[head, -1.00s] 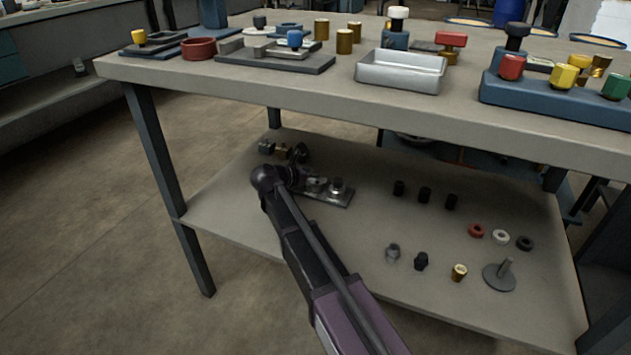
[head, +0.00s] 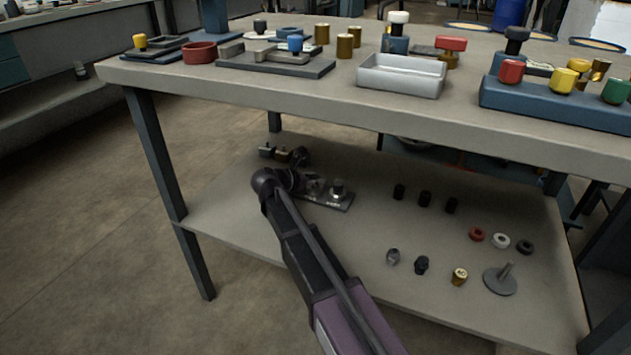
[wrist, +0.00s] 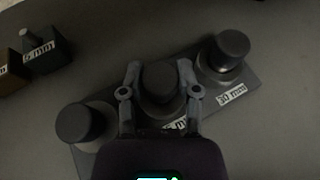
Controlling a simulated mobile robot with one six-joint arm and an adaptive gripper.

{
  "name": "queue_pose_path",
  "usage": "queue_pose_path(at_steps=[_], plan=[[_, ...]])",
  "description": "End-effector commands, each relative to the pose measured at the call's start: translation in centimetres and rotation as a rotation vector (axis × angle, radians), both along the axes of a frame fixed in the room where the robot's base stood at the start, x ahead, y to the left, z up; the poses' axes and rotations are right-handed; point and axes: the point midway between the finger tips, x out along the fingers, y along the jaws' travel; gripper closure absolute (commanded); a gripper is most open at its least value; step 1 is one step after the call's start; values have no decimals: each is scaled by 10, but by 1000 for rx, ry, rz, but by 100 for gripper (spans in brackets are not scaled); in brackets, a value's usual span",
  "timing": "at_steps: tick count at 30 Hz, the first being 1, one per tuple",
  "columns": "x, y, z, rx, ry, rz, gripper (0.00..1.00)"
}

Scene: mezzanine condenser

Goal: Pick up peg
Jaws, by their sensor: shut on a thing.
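In the wrist view, a dark cylindrical peg (wrist: 160,82) stands in the middle of a grey labelled plate (wrist: 212,88). My gripper (wrist: 159,68) is around it, with one finger on each side, shut on the peg. The peg still appears to be at the plate; I cannot tell whether it has lifted. Two similar dark cylinders stand at the left (wrist: 82,124) and right, the right one by a "30 mm" label. In the head view, the plate (head: 335,203) lies on the lower shelf, and my wrist hides most of the gripper and the peg.
The tabletop (head: 300,90) overhangs the lower shelf (head: 370,225). Small labelled blocks (wrist: 45,50) stand left of the plate. To the right on the shelf are several black caps (head: 424,197), rings (head: 477,234) and a grey disc with a stem (head: 499,281).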

Motion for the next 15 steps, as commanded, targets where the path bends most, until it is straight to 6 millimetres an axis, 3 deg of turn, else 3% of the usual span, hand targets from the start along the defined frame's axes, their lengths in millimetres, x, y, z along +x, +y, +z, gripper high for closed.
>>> queue_pose_path(at_steps=[15], plan=[[0, 0, 27, 0, 0, -1, 100]])
